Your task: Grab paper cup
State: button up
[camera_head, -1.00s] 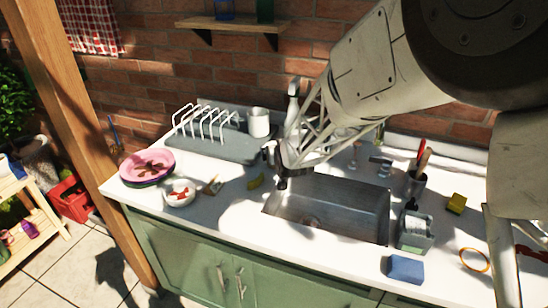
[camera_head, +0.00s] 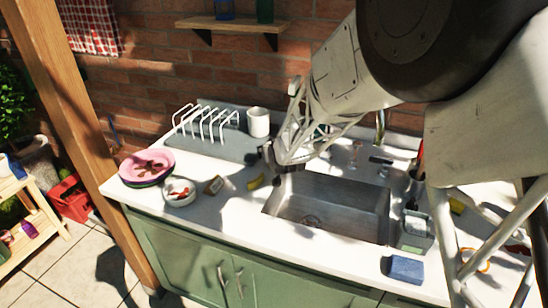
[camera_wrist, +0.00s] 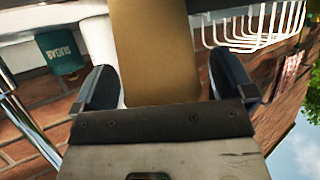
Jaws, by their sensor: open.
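In the wrist view a plain brown, slightly tapered shape (camera_wrist: 155,50), which looks like the paper cup, fills the middle between the two dark fingers of my gripper (camera_wrist: 160,88). The fingers are spread, with a gap on both sides of it. Its far end is cut off by the picture edge. In the head view my gripper (camera_head: 268,157) hangs above the counter by the sink's back left corner.
A white mug (camera_head: 258,122) and a white rack (camera_head: 205,124) stand on the grey mat behind. The sink (camera_head: 330,205) is on the right.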

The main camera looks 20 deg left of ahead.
dwell(0.3)
jog(key=c, duration=0.9)
jog(key=shift+r, duration=0.1)
jog(key=shift+r, duration=1.35)
jog(key=s+d+r, duration=0.2)
jog(key=s+d, duration=0.6)
jog(key=s, duration=0.5)
jog(key=shift+s+d, duration=0.2)
jog(key=shift+d, duration=0.2)
